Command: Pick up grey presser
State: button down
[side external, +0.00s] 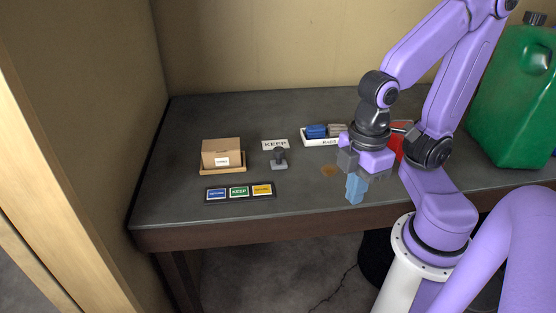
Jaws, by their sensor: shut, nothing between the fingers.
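The grey presser (279,157), a small dark-grey stamp-like piece with a knob on a flat base, stands upright on the table just in front of the white KEEP label. My gripper (354,198) is to the right of the presser and apart from it, over the front part of the table. Its light-blue fingers point down, shut together with nothing held. The presser is fully in view.
A cardboard box sits on a wooden tray (203,173) at left. A strip (239,192) with blue, green and yellow labels lies in front. A white labelled tray (318,143) holds blue and grey items. A red object (397,142) and green canister (512,105) stand right.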

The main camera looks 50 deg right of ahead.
jog(key=c, duration=0.7)
grip_release()
notch_tip(320, 180, up, 9)
jog(key=m, duration=0.4)
send_over(279, 149)
jog(key=f, duration=1.2)
jog(key=shift+a+f, duration=0.2)
jog(key=shift+a, duration=0.05)
jog(key=shift+d+f, duration=0.15)
jog(key=shift+f, duration=1.2)
jog(key=shift+d+f, duration=0.1)
jog(key=shift+f, duration=1.2)
